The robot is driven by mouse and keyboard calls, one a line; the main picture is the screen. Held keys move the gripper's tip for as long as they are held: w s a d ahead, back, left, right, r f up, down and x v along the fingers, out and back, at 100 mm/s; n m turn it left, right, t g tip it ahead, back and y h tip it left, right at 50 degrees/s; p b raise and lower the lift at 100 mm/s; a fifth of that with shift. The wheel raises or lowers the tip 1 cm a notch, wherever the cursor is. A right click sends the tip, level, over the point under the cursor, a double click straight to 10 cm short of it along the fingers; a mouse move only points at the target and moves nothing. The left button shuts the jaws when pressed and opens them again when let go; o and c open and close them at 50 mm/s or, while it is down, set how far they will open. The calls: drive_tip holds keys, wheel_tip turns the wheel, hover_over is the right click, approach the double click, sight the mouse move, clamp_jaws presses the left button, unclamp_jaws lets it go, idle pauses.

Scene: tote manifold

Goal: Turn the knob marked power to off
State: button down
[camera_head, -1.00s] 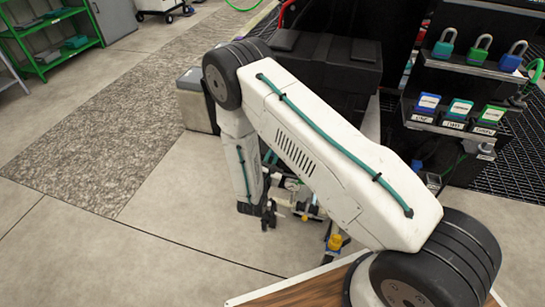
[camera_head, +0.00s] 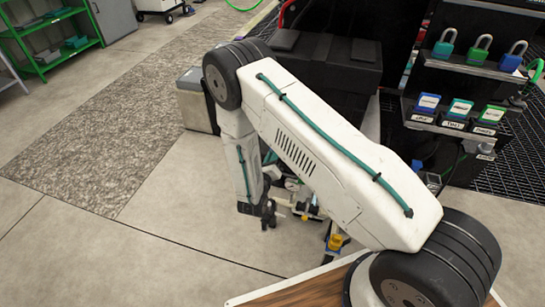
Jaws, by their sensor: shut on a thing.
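My gripper (camera_head: 268,219) hangs low at the end of my arm, beside the left end of the tote manifold (camera_head: 307,208). Its jaws are closed on a small part there, too small and too covered to make out. The manifold shows only in pieces of pale pipe and fittings, with a gauge (camera_head: 292,184) behind the forearm; my upper arm link hides much of it. I cannot make out a knob marked power or any off marking in this view.
A yellow fitting (camera_head: 337,241) stands right of the manifold. Padlocks (camera_head: 480,50) and labelled boxes (camera_head: 459,110) sit on a black rack at right. A grey case (camera_head: 194,101) stands behind my arm.

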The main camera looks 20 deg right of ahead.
drive_tip(key=shift+s+f+n, duration=0.1)
drive_tip(key=shift+s+n, duration=0.05)
drive_tip(key=shift+n, duration=0.65)
drive_tip(key=c, duration=1.4)
unclamp_jaws()
drive_tip(key=shift+c, duration=0.2)
drive_tip(key=v, duration=0.7)
drive_tip(key=shift+s+a, duration=0.2)
drive_tip(key=shift+s, duration=0.1)
